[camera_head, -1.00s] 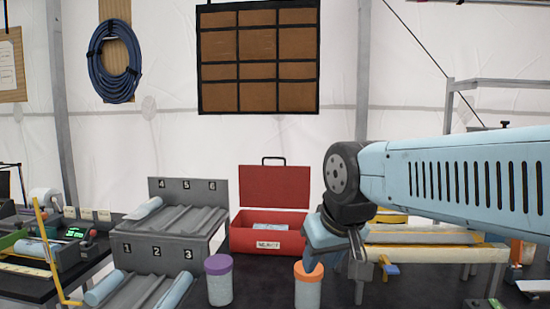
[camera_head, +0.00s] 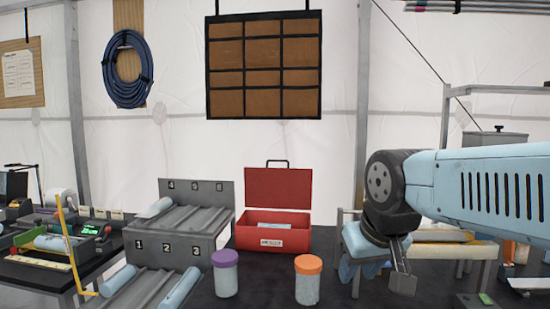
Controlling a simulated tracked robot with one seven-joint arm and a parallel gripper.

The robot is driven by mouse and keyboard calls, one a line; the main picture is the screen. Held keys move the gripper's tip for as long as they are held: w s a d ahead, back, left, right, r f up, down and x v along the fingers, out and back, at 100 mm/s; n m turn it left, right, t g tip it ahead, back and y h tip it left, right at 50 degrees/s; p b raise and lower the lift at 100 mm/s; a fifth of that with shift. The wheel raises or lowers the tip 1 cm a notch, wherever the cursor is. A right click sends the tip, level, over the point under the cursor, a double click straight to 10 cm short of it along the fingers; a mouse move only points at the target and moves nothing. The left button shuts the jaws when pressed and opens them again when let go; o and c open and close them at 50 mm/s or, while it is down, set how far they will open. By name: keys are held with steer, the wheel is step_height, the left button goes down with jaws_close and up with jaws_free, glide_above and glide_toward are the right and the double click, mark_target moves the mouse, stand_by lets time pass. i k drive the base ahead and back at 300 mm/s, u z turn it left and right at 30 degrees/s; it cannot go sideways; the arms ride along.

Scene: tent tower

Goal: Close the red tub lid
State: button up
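The red tub (camera_head: 272,236) stands at the back of the dark table, with a white label on its front. Its red lid (camera_head: 278,190) is raised upright behind the opening, with a black handle on top. Pale contents show inside the tub. My gripper (camera_head: 385,277) hangs at the right of the tub, apart from it and nearer to me. Its fingers are partly hidden and point downward, and I cannot tell how far apart they are.
A purple-capped jar (camera_head: 226,278) and an orange-capped jar (camera_head: 308,284) stand in front of the tub. A grey numbered rack (camera_head: 180,248) with pale tubes is to the left. A light metal frame (camera_head: 450,251) stands behind my arm at right.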

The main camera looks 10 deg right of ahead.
mark_target(288, 188)
steer(key=z, duration=0.05)
steer(key=i, duration=1)
steer(key=u, duration=0.05)
